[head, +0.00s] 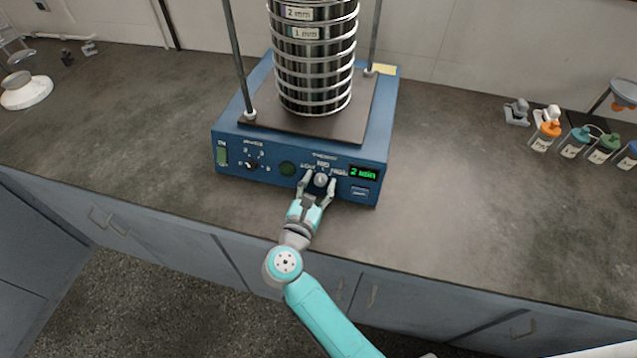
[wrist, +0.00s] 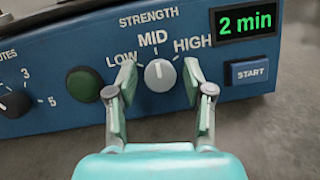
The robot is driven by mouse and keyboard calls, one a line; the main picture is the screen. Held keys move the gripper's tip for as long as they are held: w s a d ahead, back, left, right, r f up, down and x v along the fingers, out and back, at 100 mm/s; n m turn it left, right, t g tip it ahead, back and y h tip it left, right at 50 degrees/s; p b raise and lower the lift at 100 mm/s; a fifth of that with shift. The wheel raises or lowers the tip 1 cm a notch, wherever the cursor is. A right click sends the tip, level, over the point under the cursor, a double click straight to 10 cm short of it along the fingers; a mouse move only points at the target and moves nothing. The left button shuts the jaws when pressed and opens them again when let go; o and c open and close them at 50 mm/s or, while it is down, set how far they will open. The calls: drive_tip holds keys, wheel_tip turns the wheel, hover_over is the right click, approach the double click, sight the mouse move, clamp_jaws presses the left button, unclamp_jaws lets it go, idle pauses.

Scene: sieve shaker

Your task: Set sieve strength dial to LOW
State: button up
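The blue sieve shaker (head: 228,133) stands on the dark counter with a stack of metal sieves (head: 313,60) on it. Its white strength dial (wrist: 160,74) sits under the labels LOW, MID and HIGH, and its pointer line points up at MID. The dial also shows in the head view (head: 320,179). My gripper (wrist: 159,84) is open, with one finger to the left and one to the right of the dial. A gap shows between each finger and the dial. In the head view my gripper (head: 317,186) is at the front panel.
On the panel are a minutes dial (head: 251,164), a green round button (wrist: 85,84), a display reading 2 min (wrist: 246,22) and a START button (wrist: 249,71). Several bottles with coloured caps (head: 575,141) stand at the right. The counter right of the shaker (head: 460,180) is clear.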

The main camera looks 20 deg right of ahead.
clamp_jaws()
drive_tip(key=shift+n, duration=0.5)
drive_tip(key=n+t+y, duration=0.1)
drive_tip(key=n, duration=0.2)
drive_tip(key=n+t+y, duration=0.1)
drive_tip(key=n, duration=0.3)
drive_tip(key=shift+d+y, duration=0.1)
drive_tip(key=shift+y, duration=0.3)
drive_tip(key=n+y, duration=0.1)
drive_tip(key=n, duration=0.2)
drive_tip(key=n+y, duration=0.1)
drive_tip(key=n, duration=0.3)
drive_tip(key=shift+y, duration=0.3)
drive_tip(key=shift+o, duration=1.7)
unclamp_jaws()
